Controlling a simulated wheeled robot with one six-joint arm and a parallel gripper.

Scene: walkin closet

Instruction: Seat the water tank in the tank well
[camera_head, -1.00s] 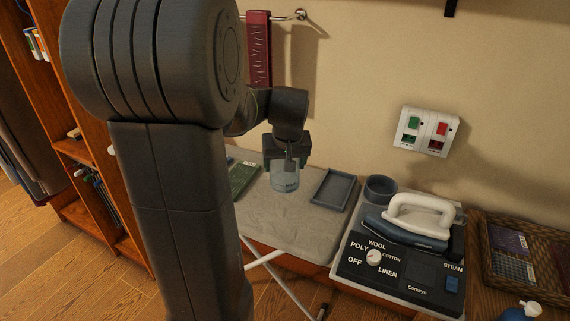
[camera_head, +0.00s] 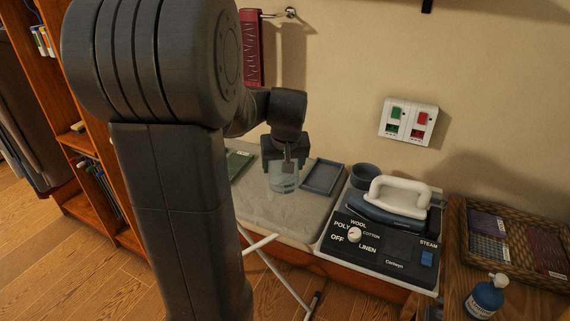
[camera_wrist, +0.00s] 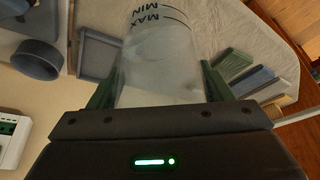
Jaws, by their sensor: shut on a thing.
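The water tank (camera_head: 284,184) is a clear, pale cylinder; its MAX and MIN marks show in the wrist view (camera_wrist: 160,50). My gripper (camera_head: 287,165) is shut on the tank and holds it upright over the ironing board (camera_head: 270,216). In the wrist view a green finger stands on each side of the tank. The tank well seems to be the round dark blue-grey cup (camera_head: 364,175) at the back of the steam station, right of my gripper and apart from the tank. It also shows in the wrist view (camera_wrist: 38,58). Its inside is hidden.
A shallow grey tray (camera_head: 323,178) lies between tank and station. The iron (camera_head: 400,198) rests beside the cup, above the control panel (camera_head: 375,240). A wicker basket (camera_head: 510,235) and blue bottle (camera_head: 487,297) are at right. Wall switches (camera_head: 408,121) hang behind.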

